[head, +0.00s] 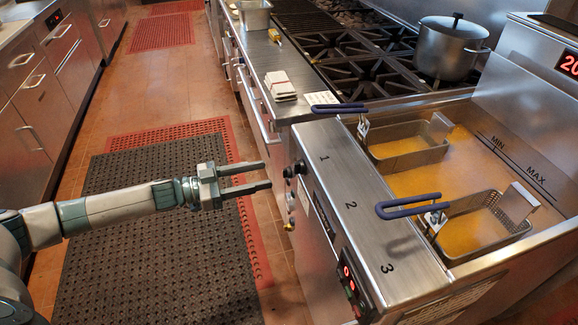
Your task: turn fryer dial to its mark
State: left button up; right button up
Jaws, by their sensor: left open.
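The fryer (345,185) stands at the right, with numbers 1, 2 and 3 on its steel top ledge. A small black dial (296,169) sticks out from its front panel near the number 1. Its pointer and mark are too small to make out. My left gripper (268,175) reaches in from the left, its two dark fingers apart and pointing right at the dial. The fingertips are a short way left of the dial, and the space between them looks empty. My right gripper is not in view.
Two fryer baskets (484,228) with blue handles sit in the oil, the handles over the ledge. A red display (349,283) is on the front panel. A stove with a grey pot (448,50) stands behind.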

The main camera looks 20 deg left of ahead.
aim_at(299, 168)
pick_arm(q)
jog(key=p+x, duration=0.1)
jog(key=x, duration=0.8)
jog(key=c, duration=1)
